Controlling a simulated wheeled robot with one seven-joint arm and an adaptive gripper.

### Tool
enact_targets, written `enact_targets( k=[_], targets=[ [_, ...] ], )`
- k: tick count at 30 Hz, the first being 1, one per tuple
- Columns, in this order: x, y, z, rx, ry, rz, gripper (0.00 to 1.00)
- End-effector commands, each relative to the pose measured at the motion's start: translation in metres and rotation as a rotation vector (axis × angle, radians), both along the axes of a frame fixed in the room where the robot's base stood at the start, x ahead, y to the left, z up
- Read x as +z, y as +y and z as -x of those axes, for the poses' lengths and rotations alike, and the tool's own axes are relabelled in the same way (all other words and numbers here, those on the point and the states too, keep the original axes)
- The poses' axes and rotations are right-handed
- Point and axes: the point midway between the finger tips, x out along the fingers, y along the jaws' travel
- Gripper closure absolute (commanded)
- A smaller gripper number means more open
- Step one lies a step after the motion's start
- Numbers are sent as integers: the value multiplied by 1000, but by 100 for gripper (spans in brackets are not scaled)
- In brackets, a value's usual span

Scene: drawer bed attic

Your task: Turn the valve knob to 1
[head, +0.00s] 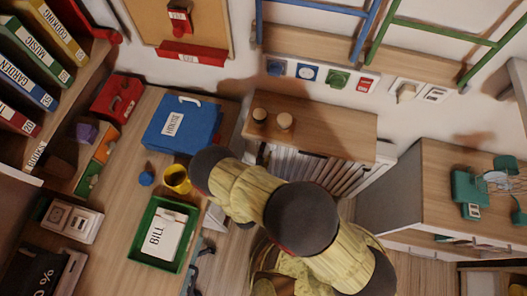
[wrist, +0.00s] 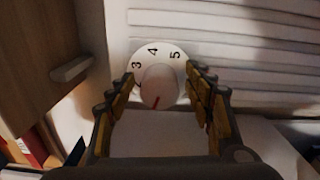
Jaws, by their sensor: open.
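The valve knob (wrist: 159,84) is a pale round knob on a white dial (wrist: 150,53) in the middle of the wrist view. The numbers 3, 4 and 5 show on the dial's upper part; the 1 is not visible. A red mark on the knob's face points down and slightly left. My gripper (wrist: 162,76) is open, with one yellow-and-dark finger on each side of the knob and nothing clearly gripped. I cannot tell whether either finger touches it. In the head view my arm hides the gripper, and the knob cannot be seen.
A white slatted radiator (head: 318,172) stands under a wooden shelf (head: 318,126) with two small jars. A desk (head: 125,178) with a blue folder box (head: 182,124) and a green tray (head: 138,249) is to the left. A wooden cabinet with a handle (wrist: 72,68) is left of the knob.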

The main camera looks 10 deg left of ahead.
Motion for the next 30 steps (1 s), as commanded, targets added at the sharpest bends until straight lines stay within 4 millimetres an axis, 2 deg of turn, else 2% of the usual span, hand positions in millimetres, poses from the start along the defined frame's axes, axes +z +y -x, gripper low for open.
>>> enact_targets(
  k=[5,15,21,30],
  targets=[
    [0,1,6,1,0,1,48],
    [0,5,50,5,1,2,48],
    [0,7,69,3,0,1,48],
    [0,6,75,0,0,0,48]
  ],
)
